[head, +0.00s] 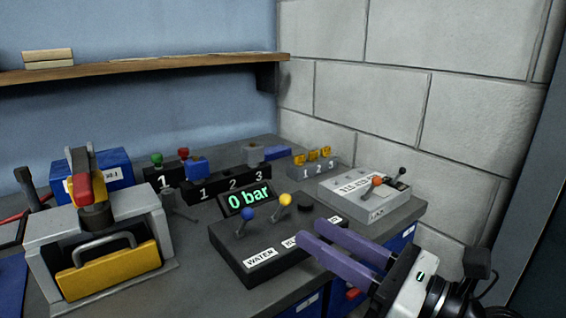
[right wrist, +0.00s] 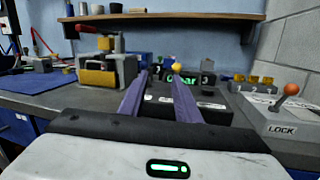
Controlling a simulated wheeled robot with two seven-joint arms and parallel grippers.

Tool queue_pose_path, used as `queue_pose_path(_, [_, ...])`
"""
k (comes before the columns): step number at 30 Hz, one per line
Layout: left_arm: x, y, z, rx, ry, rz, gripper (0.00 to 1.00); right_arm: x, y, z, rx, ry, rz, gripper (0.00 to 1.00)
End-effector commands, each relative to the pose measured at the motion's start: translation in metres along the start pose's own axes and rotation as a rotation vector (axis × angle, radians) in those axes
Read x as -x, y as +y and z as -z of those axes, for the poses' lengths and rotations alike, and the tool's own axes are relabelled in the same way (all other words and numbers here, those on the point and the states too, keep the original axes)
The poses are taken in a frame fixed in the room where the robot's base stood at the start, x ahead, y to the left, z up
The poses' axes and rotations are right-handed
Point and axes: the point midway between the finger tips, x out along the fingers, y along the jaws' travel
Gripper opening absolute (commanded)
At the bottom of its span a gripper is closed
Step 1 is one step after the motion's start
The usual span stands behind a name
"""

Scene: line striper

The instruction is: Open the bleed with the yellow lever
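The yellow lever (head: 285,199) stands on a dark control box (head: 238,262), between a blue lever (head: 248,214) and a black knob (head: 305,208). The label in front of the blue lever reads WATER; the one by the yellow lever is partly hidden by my fingers. My right gripper (head: 307,230) is open and empty, its purple fingers just in front and to the right of the yellow lever. In the right wrist view the yellow knob (right wrist: 177,68) shows beyond the right fingertip; I cannot tell whether they touch. My left gripper is not in view.
A display (head: 249,197) behind the levers reads 0 bar. A grey LOCK box (head: 361,200) with an orange-knobbed lever stands to the right. A grey and yellow machine (head: 110,268) stands at left. Numbered blocks sit behind, below a wooden shelf (head: 150,67).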

Motion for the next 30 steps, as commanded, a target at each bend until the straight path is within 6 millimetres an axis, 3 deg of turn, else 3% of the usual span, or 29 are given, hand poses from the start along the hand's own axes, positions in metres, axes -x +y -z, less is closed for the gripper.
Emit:
queue_pose_path(1, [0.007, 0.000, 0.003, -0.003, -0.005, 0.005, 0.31, -0.002, -0.008, -0.007, 0.079, 0.044, 0.022, 0.30])
queue_pose_path(6, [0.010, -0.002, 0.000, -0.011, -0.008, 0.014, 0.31, -0.005, -0.025, -0.002, 0.206, 0.120, 0.066, 0.30])
queue_pose_path(11, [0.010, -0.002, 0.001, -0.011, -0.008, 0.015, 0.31, -0.023, -0.028, 0.001, 0.213, 0.123, 0.068, 0.30])
queue_pose_path(21, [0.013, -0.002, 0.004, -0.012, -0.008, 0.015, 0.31, -0.084, -0.032, 0.008, 0.211, 0.123, 0.067, 0.30])
queue_pose_path(30, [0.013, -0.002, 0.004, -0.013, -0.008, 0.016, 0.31, -0.104, -0.034, 0.012, 0.211, 0.123, 0.067, 0.30])
